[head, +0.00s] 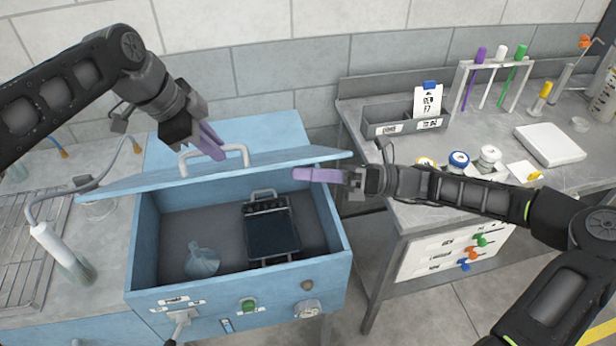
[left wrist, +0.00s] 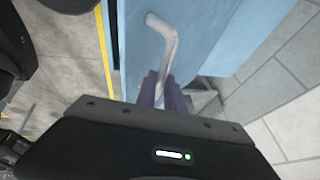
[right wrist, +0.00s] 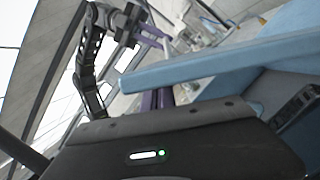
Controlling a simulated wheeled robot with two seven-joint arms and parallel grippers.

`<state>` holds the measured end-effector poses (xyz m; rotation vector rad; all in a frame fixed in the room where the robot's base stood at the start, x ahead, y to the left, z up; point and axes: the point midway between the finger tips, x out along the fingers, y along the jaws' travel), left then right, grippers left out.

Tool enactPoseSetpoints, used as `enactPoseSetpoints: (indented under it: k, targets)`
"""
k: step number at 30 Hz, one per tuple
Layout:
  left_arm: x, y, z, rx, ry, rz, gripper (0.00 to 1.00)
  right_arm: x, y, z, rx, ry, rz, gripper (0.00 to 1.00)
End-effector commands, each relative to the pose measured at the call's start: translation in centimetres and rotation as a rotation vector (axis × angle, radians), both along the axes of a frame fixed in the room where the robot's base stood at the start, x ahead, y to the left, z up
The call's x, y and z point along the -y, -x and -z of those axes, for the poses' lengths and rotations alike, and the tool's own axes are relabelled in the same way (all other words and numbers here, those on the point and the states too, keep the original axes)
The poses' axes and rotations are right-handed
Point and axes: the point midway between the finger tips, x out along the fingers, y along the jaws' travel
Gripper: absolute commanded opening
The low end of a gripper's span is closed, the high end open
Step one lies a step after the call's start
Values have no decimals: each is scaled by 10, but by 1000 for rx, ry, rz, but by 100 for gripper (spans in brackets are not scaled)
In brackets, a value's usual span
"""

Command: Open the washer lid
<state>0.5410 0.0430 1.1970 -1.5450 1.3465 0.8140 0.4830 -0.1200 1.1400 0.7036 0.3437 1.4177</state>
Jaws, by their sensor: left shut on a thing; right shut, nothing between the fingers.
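My left gripper (head: 213,142) is shut on the pale lid handle (head: 240,150); the handle runs up from the fingers in the left wrist view (left wrist: 164,45). My right gripper (head: 306,174) is shut and empty, with purple fingertips just below the lid's right end. Whether they touch the lid cannot be told.
Inside the washer are a dark basket (head: 270,232) and a clear funnel (head: 202,262). A grey bench (head: 450,215) with a test-tube rack (head: 490,65), a tray and jars stands at right. A counter with a wire rack (head: 25,245) and a bottle (head: 62,252) is at left.

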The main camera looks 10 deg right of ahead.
Motion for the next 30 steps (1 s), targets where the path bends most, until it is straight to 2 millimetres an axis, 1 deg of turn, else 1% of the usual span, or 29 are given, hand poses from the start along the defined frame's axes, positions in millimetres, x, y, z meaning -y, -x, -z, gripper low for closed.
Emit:
enactPoseSetpoints:
  k: [1,4,11,12,19,20,23,26,30]
  targets:
    - [-5,-2,6,-5,-7,-9,0,0,-4,-6,-11,2,1,0]
    - [-4,-1,7,-11,-9,-7,0,0,-10,-13,-31,-1,7,0]
    - [-3,3,9,-22,-11,-2,0,1,-12,-16,-31,-5,11,0]
    - [-3,3,9,-22,-10,-1,14,1,-12,-16,-32,-4,12,0]
    - [-1,3,8,-22,-9,2,33,1,-13,-16,-31,-5,13,0]
    - [-1,3,8,-22,-9,2,34,1,-13,-16,-31,-5,13,0]
    - [-2,4,4,-20,-8,2,34,1,-13,-16,-31,-4,14,0]
    - [-5,5,-6,-16,-5,1,34,1,-13,-16,-32,-4,13,0]
    - [-13,8,-28,-8,-3,-2,34,2,-13,-16,-33,-3,15,0]
